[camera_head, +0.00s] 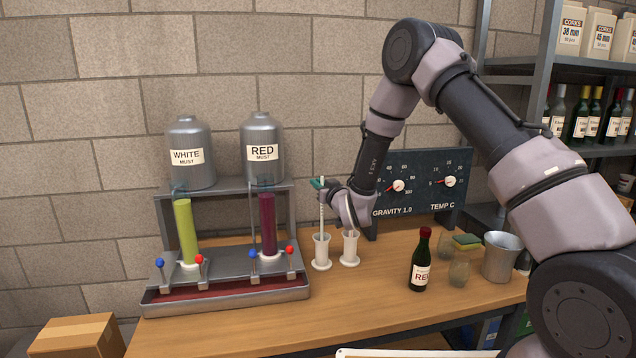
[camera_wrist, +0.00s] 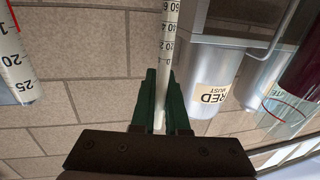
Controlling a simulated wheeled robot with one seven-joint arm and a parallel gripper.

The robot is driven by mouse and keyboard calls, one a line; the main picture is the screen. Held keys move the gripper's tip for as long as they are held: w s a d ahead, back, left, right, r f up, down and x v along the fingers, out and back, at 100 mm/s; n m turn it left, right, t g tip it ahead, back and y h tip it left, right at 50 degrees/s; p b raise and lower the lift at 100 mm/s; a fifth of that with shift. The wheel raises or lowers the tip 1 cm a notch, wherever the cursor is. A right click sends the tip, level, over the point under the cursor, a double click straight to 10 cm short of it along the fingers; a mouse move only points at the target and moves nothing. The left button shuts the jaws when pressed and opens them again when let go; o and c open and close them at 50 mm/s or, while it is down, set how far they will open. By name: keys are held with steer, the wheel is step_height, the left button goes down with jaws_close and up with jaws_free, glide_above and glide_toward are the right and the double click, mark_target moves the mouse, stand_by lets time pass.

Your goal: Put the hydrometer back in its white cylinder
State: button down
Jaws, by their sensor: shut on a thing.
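My gripper (camera_head: 321,184) is shut on the upper end of the hydrometer (camera_head: 321,210), a thin pale rod. The rod hangs about upright over the left white cylinder (camera_head: 321,252). Its lower end meets the cylinder's mouth in the head view; I cannot tell whether it is inside. In the wrist view, the green fingers (camera_wrist: 161,100) pinch the hydrometer (camera_wrist: 168,35), which shows a black number scale. A second white cylinder (camera_head: 349,252) stands just to the right, partly below my wrist. Neither cylinder shows clearly in the wrist view.
A white tube with a red line and numbers (camera_wrist: 17,65) is close at the wrist view's left. The must stand (camera_head: 225,290) is left of the cylinders. The gauge board (camera_head: 425,185) is behind right. A red-labelled bottle (camera_head: 421,262), glasses and a metal bucket (camera_head: 501,258) stand right.

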steer(key=c, duration=0.8)
jaws_free()
steer(key=shift+c, duration=0.2)
steer(key=v, duration=1.1)
